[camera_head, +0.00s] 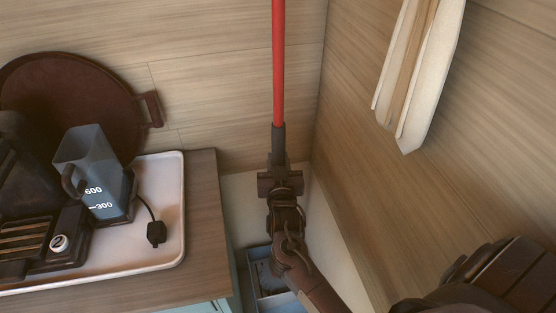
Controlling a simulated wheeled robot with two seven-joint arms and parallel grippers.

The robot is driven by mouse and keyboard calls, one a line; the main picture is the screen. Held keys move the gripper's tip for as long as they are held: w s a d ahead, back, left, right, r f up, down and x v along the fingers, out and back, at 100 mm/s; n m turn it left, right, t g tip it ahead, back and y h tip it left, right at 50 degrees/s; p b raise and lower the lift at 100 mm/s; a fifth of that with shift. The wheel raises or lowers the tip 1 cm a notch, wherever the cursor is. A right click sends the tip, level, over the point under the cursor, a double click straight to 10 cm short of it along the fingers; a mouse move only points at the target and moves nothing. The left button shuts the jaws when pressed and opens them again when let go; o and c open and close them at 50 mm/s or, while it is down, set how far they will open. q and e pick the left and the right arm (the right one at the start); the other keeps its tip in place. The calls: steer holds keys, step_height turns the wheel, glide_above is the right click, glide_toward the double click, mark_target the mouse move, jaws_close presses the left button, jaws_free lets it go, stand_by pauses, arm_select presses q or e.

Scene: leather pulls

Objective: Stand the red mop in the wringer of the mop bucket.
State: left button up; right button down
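The red mop (278,62) stands nearly upright near the wall corner, its red pole running out of the top of the view. A dark sleeve is at the lower end of the visible pole. My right gripper (280,176) is at this sleeve, its arm coming up from the lower right, and it appears shut on the mop. The fingertips are hard to make out against the dark sleeve. Below, a light blue container (275,301), likely the mop bucket, is partly hidden by my arm. Something grey lies inside it; I cannot tell whether it is the mop head. My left gripper is out of view.
A wooden counter (205,215) on the left bears a white tray (168,190) with a grey jug (88,155), a dark appliance and a black plug (156,233). A round brown tray (75,85) leans behind. Whitish cloth (420,75) hangs at the right wall.

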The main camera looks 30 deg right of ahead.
steer(key=shift+s+f, duration=0.1)
steer(key=shift+f, duration=0.2)
steer(key=c, duration=0.9)
jaws_free()
steer(key=shift+f, duration=0.1)
steer(key=o, duration=0.9)
steer(key=shift+a, duration=0.1)
steer(key=p+v, duration=0.6)
steer(key=v, duration=0.7)
stand_by(0.6)
